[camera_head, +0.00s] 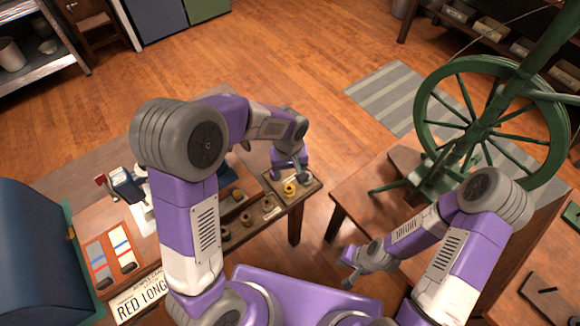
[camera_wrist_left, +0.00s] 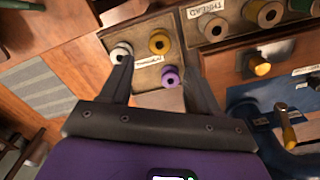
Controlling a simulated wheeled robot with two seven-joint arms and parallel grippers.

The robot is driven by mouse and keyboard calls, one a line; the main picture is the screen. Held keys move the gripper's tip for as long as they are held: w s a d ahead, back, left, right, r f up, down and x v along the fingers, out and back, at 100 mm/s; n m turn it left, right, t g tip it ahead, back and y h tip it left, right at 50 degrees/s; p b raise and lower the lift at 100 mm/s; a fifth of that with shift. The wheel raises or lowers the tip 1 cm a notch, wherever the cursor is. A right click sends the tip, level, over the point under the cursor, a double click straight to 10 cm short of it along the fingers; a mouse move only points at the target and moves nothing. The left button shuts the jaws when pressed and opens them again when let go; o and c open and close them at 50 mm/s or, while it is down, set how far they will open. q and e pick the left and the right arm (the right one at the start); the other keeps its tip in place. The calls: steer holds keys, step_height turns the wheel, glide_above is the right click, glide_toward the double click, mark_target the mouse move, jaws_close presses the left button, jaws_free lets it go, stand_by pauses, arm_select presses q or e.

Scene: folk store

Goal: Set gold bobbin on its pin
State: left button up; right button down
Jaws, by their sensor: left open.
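The gold bobbin (camera_head: 290,189) is at the tray (camera_wrist_left: 147,78) on the table corner. In the left wrist view the gold bobbin (camera_wrist_left: 160,42) appears upright beside a white bobbin (camera_wrist_left: 121,52) and a purple bobbin (camera_wrist_left: 171,77). Whether a pin is inside the gold bobbin cannot be made out. My left gripper (camera_head: 290,174) is above this tray, open, with nothing between its fingers. In the left wrist view, its fingers (camera_wrist_left: 158,85) point toward the bobbins, with the gold one beyond the gap. My right gripper (camera_head: 349,266) is away to the right, apparently open and empty.
More bobbins (camera_head: 225,234) stand along the same table. A drawer with a brass knob (camera_wrist_left: 262,68) shows in the left wrist view. A green spinning wheel (camera_head: 490,120) stands on the right table. Bare floor lies between the tables.

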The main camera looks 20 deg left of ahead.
mark_target(289, 187)
arm_select(q)
steer(key=shift+f+b, duration=3.4)
steer(key=shift+f, duration=1.3)
steer(key=c, duration=0.6)
steer(key=shift+r+p, duration=2.2)
steer(key=shift+r, duration=0.4)
